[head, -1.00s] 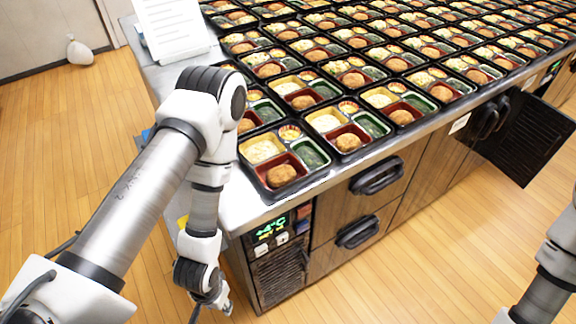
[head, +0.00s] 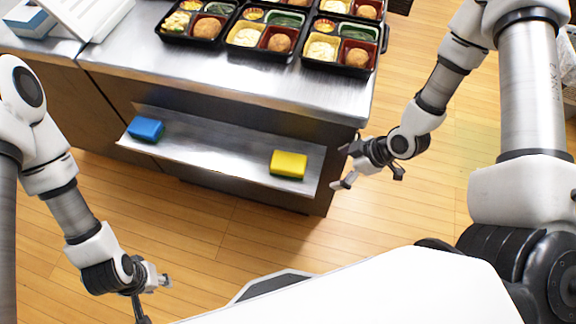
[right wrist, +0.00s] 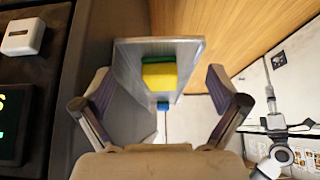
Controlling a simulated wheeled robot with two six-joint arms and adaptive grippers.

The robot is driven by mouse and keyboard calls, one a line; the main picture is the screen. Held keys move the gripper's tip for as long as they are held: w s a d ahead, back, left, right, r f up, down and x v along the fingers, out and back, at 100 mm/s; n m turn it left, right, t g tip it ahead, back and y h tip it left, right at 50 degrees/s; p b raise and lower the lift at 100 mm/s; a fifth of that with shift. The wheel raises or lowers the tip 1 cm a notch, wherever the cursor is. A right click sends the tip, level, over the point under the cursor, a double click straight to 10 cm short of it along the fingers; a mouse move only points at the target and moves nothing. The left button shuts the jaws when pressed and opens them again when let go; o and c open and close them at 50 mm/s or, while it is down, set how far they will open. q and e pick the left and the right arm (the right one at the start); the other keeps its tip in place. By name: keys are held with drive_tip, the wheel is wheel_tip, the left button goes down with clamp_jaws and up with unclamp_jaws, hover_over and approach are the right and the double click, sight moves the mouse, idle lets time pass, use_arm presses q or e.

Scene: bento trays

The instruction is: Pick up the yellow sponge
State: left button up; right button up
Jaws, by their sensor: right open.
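The yellow sponge (head: 288,163) with a green underside lies on the right part of a metal shelf (head: 220,153) on the counter's side. In the right wrist view the yellow sponge (right wrist: 160,76) is centred between the fingers, some way beyond them. My right gripper (head: 345,168) is open and empty just right of the shelf's right end, apart from the sponge. It also shows in the right wrist view (right wrist: 160,92). My left gripper (head: 155,298) hangs at the lower left, away from the shelf; its fingers look apart and empty.
A blue sponge (head: 146,128) lies on the shelf's left part. The steel countertop (head: 230,75) overhangs above and carries black bento trays (head: 262,38). A white stand (head: 85,15) is at the top left. Wooden floor is open before the shelf.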

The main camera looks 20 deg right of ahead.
approach(290, 162)
drive_tip(key=p+x, duration=0.1)
drive_tip(key=x, duration=0.4)
drive_tip(key=shift+f, duration=0.2)
drive_tip(key=x, duration=0.5)
drive_tip(key=shift+w+a+f, duration=0.1)
drive_tip(key=shift+w+a, duration=0.1)
drive_tip(key=shift+a, duration=0.05)
drive_tip(key=shift+s, duration=0.1)
drive_tip(key=c, duration=1.1)
